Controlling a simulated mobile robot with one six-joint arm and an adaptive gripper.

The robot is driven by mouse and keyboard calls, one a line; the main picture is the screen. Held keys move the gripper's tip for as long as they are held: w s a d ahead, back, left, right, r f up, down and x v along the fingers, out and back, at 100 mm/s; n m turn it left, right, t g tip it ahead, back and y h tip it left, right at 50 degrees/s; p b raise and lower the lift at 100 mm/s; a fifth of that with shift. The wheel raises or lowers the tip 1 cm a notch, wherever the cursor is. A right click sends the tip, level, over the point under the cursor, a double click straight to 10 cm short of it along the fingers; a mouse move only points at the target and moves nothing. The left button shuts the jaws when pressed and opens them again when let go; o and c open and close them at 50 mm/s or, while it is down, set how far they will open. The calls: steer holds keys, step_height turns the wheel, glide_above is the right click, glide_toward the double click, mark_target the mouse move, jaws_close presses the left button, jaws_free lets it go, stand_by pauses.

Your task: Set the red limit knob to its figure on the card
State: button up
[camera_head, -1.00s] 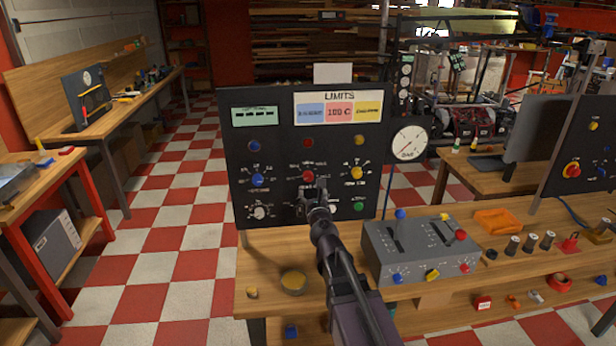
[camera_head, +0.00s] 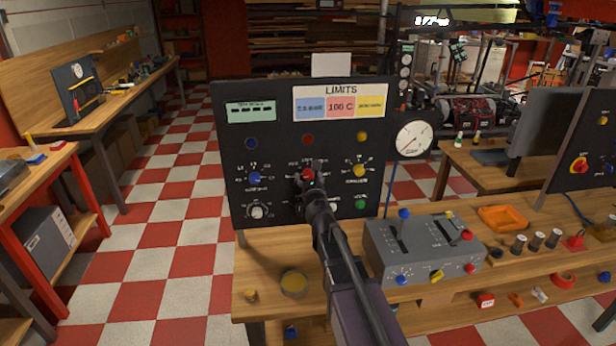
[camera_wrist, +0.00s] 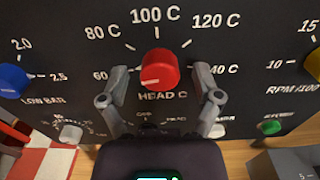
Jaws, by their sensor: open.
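The red limit knob (camera_wrist: 158,70), labelled HEAD C, is on the black panel. Its printed scale runs from 60 at the left through 80 C, 100 C and 120 C to 140 C at the right. A pale mark on the knob's face points left, roughly toward the 60 side. My gripper (camera_wrist: 161,76) is open, with one finger on each side of the knob; contact is not clear. In the head view my gripper (camera_head: 310,178) covers the knob's lower part. The LIMITS card (camera_head: 340,102) above reads 100 C on its red field.
A blue knob (camera_wrist: 12,80) labelled LOW BAR is left of the red one, and a yellow knob (camera_wrist: 314,63) labelled RPM is right. Smaller white knobs and a green one (camera_wrist: 271,127) sit below. A grey control box (camera_head: 424,248) stands on the bench.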

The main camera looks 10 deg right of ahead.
jaws_close()
steer(key=shift+m, duration=0.5)
steer(key=m, duration=0.3)
steer(key=shift+m, duration=0.3)
steer(key=m, duration=1)
steer(key=shift+m, duration=0.4)
steer(key=m, duration=0.4)
steer(key=shift+m, duration=0.3)
